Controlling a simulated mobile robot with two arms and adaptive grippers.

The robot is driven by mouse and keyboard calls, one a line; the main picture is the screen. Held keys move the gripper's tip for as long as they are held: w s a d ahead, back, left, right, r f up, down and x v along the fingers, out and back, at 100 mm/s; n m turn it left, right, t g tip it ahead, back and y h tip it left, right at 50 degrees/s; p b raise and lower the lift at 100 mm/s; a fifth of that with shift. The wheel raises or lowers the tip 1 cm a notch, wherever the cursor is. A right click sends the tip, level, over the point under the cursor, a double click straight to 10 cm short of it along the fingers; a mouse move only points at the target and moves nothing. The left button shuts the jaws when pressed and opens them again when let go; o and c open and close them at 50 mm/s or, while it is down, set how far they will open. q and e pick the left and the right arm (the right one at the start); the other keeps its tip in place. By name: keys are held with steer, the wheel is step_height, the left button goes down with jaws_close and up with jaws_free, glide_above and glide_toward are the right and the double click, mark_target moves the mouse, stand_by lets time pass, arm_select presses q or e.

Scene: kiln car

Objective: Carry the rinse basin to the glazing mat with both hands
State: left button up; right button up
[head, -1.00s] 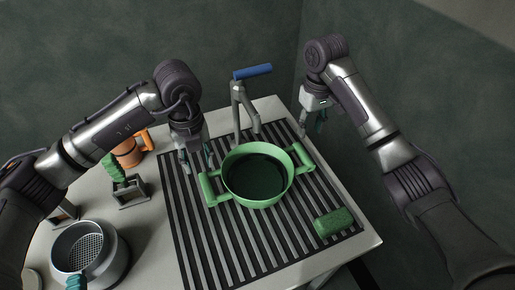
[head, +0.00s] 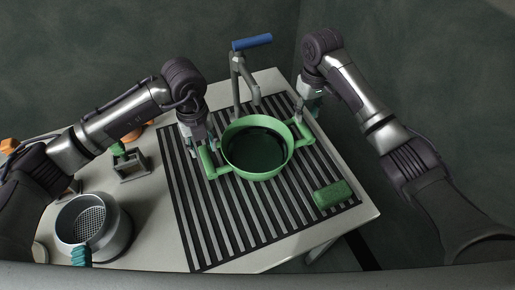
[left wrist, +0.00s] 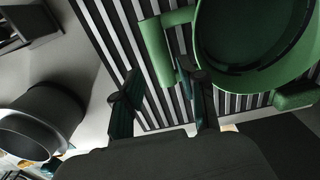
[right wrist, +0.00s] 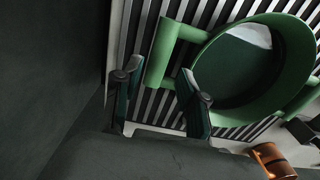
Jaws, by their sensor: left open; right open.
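The rinse basin (head: 240,161) is a round green bowl with a dark inside and a bar handle on each side. It stands upright on a dark, slatted striped surface (head: 215,240); I cannot tell whether this is the glazing mat. My left gripper (head: 200,148) is open at the basin's left handle (head: 208,163). In the left wrist view that handle (left wrist: 156,48) lies between and just past the fingertips. My right gripper (head: 309,112) is open at the right handle (head: 304,132). In the right wrist view that handle (right wrist: 160,55) lies between the fingertips. Neither gripper holds it.
A green sponge-like block (head: 333,193) lies at the front right. A grey tap-like stand with a blue bar (head: 252,42) rises behind the basin. A grey pot with a strainer (head: 103,232) and a small grey holder (head: 132,168) stand left. The table's right edge is close.

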mark_target(207, 159)
arm_select(q)
step_height(207, 159, down, 7)
steer(key=shift+r, duration=0.1)
arm_select(e)
step_height(207, 159, down, 7)
steer(key=shift+r, duration=0.1)
arm_select(q)
steer(key=shift+c, duration=0.4)
arm_select(e)
steer(key=shift+c, duration=0.4)
arm_select(q)
jaws_close()
arm_select(e)
jaws_close()
arm_select(q)
steer(key=shift+w+r, duration=0.1)
arm_select(e)
steer(key=shift+w+r, duration=0.1)
